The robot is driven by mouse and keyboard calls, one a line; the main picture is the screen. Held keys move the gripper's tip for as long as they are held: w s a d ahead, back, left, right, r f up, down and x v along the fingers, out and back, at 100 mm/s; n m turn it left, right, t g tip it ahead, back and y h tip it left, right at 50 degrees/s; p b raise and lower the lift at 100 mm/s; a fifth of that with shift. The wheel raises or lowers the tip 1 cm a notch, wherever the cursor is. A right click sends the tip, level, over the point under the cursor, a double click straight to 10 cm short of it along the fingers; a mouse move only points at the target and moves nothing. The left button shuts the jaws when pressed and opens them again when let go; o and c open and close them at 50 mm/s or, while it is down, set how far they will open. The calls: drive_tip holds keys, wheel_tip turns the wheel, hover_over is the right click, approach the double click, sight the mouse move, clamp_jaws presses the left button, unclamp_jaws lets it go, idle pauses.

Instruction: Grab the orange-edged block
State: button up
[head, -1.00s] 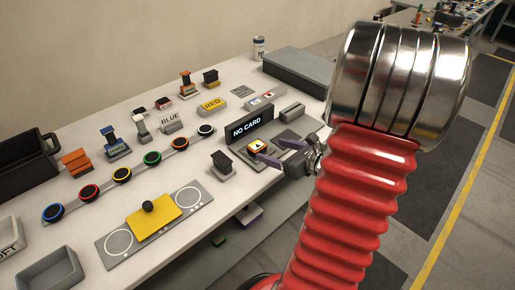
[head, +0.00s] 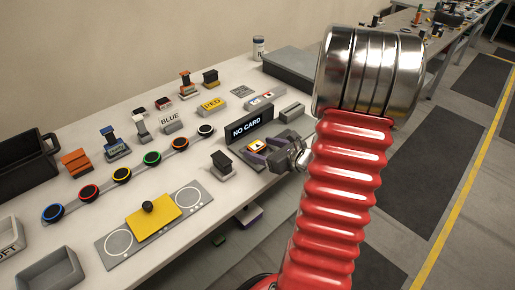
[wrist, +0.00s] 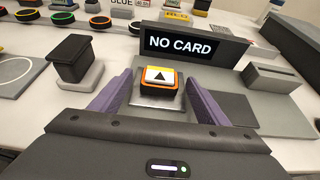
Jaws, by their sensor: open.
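The orange-edged block (wrist: 160,79) has a pale top with a yellow band and a black triangle. It sits on a small metal plate in front of the NO CARD display and also shows in the head view (head: 257,147). My gripper (wrist: 158,84) is open, with one purple finger on each side of the block. In the wrist view the fingers look apart from the block, with gaps on both sides. In the head view my gripper (head: 267,152) reaches in from the right, and its fingers partly cover the block's surroundings.
The NO CARD display (wrist: 188,45) stands just behind the block. A grey slotted box (wrist: 272,80) is to the right. A black-topped grey block (wrist: 75,60) is to the left. A yellow plate with a black knob (head: 152,212) lies at the table's front.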

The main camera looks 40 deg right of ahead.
sight(260, 148)
drive_tip(key=shift+w+f, duration=0.2)
drive_tip(key=shift+w, duration=0.3)
drive_tip(key=c, duration=1.1)
drive_tip(key=shift+c, duration=0.2)
drive_tip(key=shift+r, duration=0.15)
wheel_tip(260, 148, up, 10)
idle(0.4)
